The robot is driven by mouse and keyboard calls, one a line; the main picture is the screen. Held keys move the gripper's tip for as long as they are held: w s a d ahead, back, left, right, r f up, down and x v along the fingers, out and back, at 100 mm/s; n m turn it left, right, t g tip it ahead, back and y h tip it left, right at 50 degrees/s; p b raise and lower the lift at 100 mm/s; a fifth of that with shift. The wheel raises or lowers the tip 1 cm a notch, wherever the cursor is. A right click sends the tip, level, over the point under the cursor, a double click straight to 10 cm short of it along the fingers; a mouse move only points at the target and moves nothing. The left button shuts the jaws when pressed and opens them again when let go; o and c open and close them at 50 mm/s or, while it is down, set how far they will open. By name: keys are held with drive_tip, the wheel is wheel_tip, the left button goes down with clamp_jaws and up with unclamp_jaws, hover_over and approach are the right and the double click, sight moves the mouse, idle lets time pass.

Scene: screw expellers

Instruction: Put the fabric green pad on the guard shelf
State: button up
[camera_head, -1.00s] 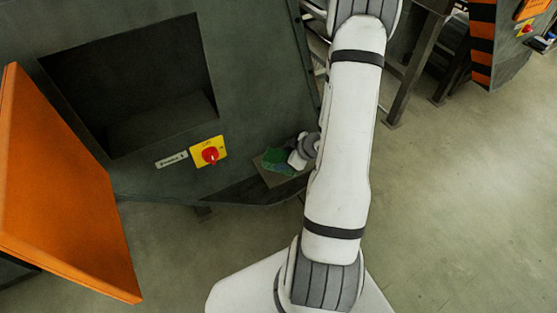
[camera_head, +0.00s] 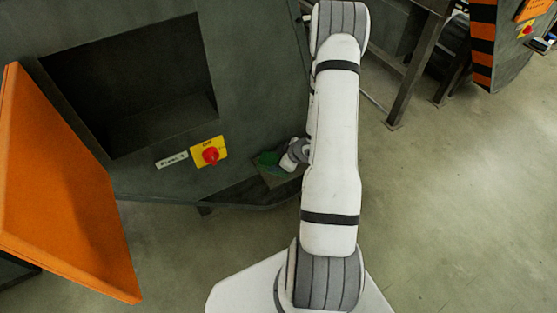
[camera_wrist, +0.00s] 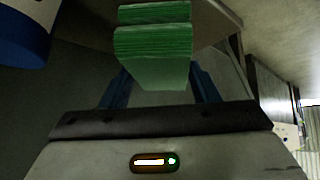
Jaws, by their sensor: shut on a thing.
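A green pad (camera_wrist: 152,62) with layered edges sits between the two dark blue fingers of my gripper (camera_wrist: 158,85) in the wrist view, and the gripper is shut on it. A second green block (camera_wrist: 154,12) shows just beyond it; I cannot tell whether they are separate. In the head view my gripper (camera_head: 284,164) is small and partly hidden by my arm. Green (camera_head: 267,158) shows at its left, over the small guard shelf (camera_head: 262,181) at the machine's lower right. I cannot tell whether the held pad touches the shelf.
A round blue and white thing (camera_wrist: 24,32) is close by at upper left in the wrist view. The dark machine wall has a red knob on a yellow plate (camera_head: 209,153) left of the shelf. An open orange door (camera_head: 65,190) stands far left. Floor at right is clear.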

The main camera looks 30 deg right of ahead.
drive_tip(key=o, duration=1.3)
drive_tip(key=p+v, duration=0.2)
drive_tip(key=v, duration=1)
wheel_tip(320, 180, up, 17)
drive_tip(key=w+m+g+h, duration=0.1)
drive_tip(key=w+m+h, duration=0.1)
drive_tip(key=m+h, duration=0.35)
drive_tip(key=s+a+r+m+g, duration=0.1)
drive_tip(key=s+a+r, duration=0.4)
drive_tip(key=s+a, duration=0.2)
drive_tip(key=s+a+r+m+g+y, duration=0.1)
drive_tip(key=s+a+r+m+g, duration=0.1)
drive_tip(key=s+a+r, duration=0.4)
drive_tip(key=s+a, duration=0.2)
drive_tip(key=a, duration=0.3)
